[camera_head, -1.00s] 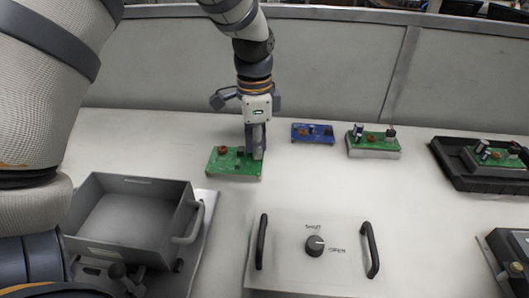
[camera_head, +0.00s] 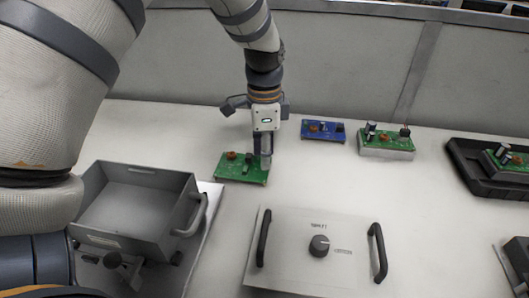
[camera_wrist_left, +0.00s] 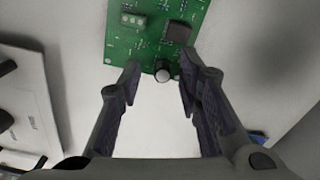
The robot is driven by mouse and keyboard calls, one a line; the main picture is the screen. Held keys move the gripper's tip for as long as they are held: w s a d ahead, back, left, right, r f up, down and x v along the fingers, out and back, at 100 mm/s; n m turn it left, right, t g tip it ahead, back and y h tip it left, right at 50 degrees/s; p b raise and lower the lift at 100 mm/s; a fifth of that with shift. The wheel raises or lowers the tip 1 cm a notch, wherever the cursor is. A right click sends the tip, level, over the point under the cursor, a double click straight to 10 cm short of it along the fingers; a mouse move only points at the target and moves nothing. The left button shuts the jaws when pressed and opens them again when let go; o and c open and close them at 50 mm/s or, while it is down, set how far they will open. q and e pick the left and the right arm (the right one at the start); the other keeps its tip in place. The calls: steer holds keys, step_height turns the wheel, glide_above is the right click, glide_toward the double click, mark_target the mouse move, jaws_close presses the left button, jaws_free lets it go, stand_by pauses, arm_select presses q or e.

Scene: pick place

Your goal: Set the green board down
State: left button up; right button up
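The green board (camera_head: 232,172) lies flat at the table's middle left, with an orange coil and dark parts on it. My left gripper (camera_head: 262,155) points down at the board's right part. In the left wrist view, its two fingers (camera_wrist_left: 157,82) are apart at the near edge of the green board (camera_wrist_left: 150,42). A small round capacitor (camera_wrist_left: 162,72) shows between the fingertips, and I see a gap on each side of it. My right gripper is not in view.
A grey open bin (camera_head: 135,172) stands left of the board. A box with a knob and two handles (camera_head: 345,270) is in front. A blue board (camera_head: 323,131), another green board (camera_head: 388,142) and a black tray (camera_head: 465,165) lie to the right. Bare table separates them.

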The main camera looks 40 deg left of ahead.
arm_select(q)
step_height(320, 180, up, 12)
steer(key=shift+f+p, duration=0.15)
steer(key=shift+p, duration=0.25)
